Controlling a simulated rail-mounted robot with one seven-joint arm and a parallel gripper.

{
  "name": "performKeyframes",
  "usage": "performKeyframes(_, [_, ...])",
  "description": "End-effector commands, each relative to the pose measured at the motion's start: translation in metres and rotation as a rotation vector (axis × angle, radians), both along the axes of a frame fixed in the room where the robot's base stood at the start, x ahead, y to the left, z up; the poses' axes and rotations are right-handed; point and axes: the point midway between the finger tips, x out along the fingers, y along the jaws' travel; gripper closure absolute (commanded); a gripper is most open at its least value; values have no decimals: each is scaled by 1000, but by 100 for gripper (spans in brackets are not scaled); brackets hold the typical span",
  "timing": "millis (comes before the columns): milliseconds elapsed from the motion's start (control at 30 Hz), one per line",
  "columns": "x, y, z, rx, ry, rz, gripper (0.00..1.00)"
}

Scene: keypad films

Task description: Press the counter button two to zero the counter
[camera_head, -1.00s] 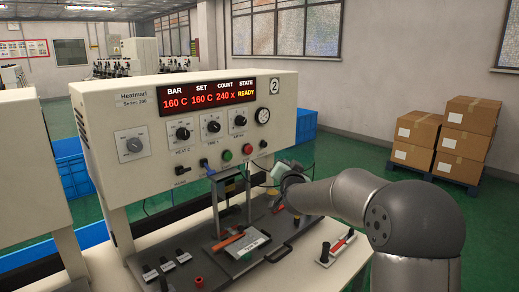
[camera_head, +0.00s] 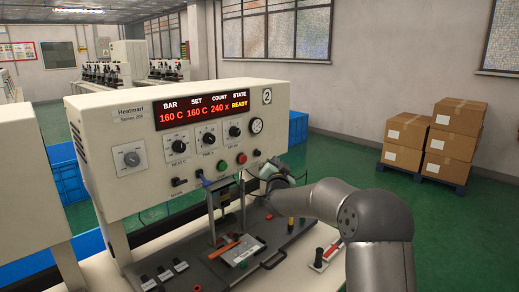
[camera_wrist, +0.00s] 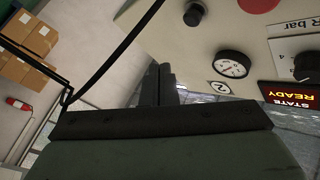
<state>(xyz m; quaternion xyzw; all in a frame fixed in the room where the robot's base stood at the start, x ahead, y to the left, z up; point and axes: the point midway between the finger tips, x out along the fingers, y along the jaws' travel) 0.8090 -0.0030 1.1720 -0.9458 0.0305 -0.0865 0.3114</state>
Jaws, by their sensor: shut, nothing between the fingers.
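The cream press marked 2 (camera_head: 267,96) has a red-lit display (camera_head: 202,109) reading BAR 160 C, SET 160 C, COUNT 240 x, STATE READY. Along its lower panel are a green button (camera_head: 221,166), a red button (camera_head: 241,158) and a small black button (camera_head: 256,153). Their labels are too small to read, so I cannot tell which is the counter button. My gripper (camera_head: 264,171) is just below and right of the black button. In the wrist view the shut, empty fingers (camera_wrist: 158,85) sit beside the panel; the black button (camera_wrist: 194,13) and part of the red button (camera_wrist: 258,4) show at the top.
A round gauge (camera_head: 256,125) and several knobs are on the panel. Below stand a clamp frame and a base plate (camera_head: 282,236) with levers. A thin black cable (camera_wrist: 117,45) crosses the wrist view. Boxes on a pallet (camera_head: 423,178) stand at the right.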

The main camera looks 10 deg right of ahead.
Motion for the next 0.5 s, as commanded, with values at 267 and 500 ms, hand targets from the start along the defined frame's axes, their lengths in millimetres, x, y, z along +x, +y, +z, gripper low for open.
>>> performKeyframes(267, [27,22,0,0,0,0,100])
performKeyframes(500, [36,29,-1,-1,1,0,100])
